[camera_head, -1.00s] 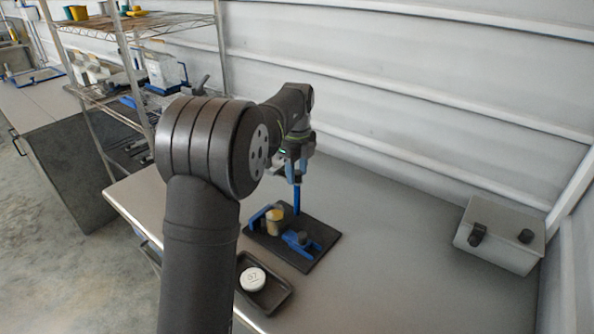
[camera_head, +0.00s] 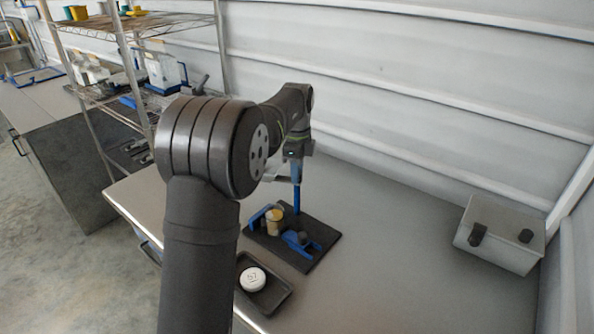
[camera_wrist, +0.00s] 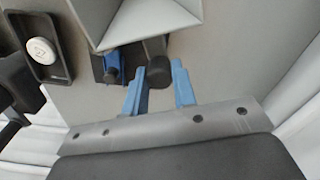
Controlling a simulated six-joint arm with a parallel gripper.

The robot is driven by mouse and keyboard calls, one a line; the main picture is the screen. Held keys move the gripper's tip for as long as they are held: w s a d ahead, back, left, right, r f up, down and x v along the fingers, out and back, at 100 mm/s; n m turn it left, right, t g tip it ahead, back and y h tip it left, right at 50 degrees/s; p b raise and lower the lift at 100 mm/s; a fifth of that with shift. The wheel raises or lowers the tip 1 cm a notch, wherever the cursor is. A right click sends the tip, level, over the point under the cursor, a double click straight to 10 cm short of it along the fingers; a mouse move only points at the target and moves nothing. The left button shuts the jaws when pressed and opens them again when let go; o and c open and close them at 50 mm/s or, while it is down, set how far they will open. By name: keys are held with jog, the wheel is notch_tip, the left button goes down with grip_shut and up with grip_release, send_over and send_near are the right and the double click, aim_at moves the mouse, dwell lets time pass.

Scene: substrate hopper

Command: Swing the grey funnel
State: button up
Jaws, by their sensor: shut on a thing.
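The grey funnel (camera_wrist: 150,22) is at the top of the wrist view, its flared mouth seen from above. In the head view only a pale sliver of it (camera_head: 281,169) shows, left of my gripper. My gripper (camera_wrist: 158,78) is shut on a dark knob (camera_wrist: 159,72) beside the funnel; the blue fingers lie either side of it. In the head view my gripper (camera_head: 296,168) is above a blue post (camera_head: 297,202), which rises from the dark base plate (camera_head: 322,240). The joint between knob and funnel is hidden.
A tan-and-yellow cup (camera_head: 274,222) and blue fittings (camera_head: 301,241) are on the plate. A white numbered puck (camera_head: 253,279) lies in a black tray (camera_head: 274,300) in front. A grey box (camera_head: 500,236) stands at right. The bench between plate and box is clear.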

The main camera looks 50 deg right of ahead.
jog(key=n, duration=1.3)
jog(key=shift+n, duration=0.3)
jog(key=o, duration=0.7)
jog(key=shift+r, duration=3.5)
notch_tip(320, 180, down, 7)
jog(key=shift+f, duration=0.15)
jog(key=shift+m, duration=2.2)
